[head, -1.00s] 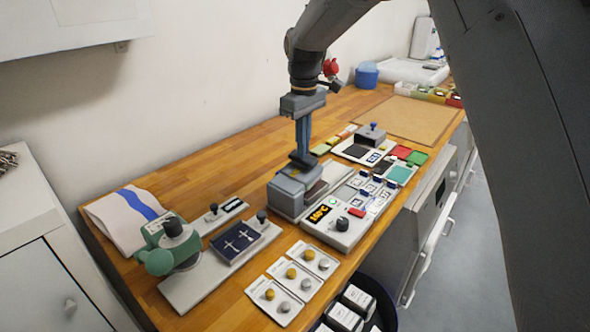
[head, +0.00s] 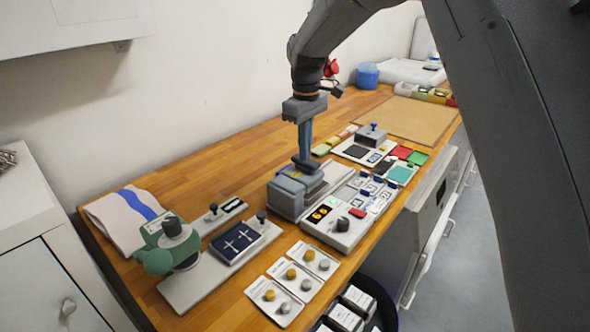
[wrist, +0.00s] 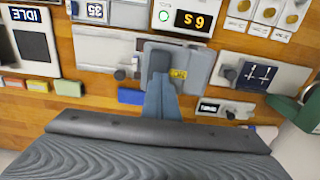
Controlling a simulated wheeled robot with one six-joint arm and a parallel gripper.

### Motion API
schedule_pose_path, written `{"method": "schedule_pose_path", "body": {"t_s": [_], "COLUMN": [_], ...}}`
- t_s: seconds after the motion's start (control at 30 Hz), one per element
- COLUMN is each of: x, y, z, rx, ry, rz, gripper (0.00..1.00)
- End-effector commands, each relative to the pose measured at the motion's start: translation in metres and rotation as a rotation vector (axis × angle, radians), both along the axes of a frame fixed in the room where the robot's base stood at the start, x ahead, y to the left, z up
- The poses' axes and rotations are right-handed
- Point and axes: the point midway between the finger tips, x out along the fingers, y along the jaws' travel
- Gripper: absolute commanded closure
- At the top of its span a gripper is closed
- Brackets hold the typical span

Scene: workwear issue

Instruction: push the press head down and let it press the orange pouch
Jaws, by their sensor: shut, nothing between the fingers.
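The heat press has a grey press head (head: 287,196) over a pale base. My gripper (head: 305,163) is shut and empty, pointing down with its fingertips at the top of the press head. In the wrist view the blue-grey fingers (wrist: 160,85) reach onto the grey press head (wrist: 190,66), which has a small yellow label; they appear to touch it. The press display (head: 319,213) shows a short yellow reading with an "s", also in the wrist view (wrist: 193,22). I cannot see the orange pouch; anything under the head is hidden.
A green-handled press (head: 168,243) with a dark blue cloth plate (head: 238,242) stands at the left. Cards with studs (head: 290,275) lie at the front. A stamp station (head: 364,150) and coloured pads stand to the right. A brown board (head: 405,119) behind them is bare.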

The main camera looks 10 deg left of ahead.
Motion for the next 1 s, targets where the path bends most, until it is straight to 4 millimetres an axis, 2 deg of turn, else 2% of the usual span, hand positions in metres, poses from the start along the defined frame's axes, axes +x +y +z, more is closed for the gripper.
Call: {"method": "schedule_pose_path", "body": {"t_s": [0.17, 1.0], "x": [0.0, 0.0], "y": [0.0, 0.0], "z": [0.005, 0.059], "rx": [0.001, 0.001], "ry": [-0.002, -0.003], "rz": [0.0, 0.0], "gripper": [1.0, 1.0]}}
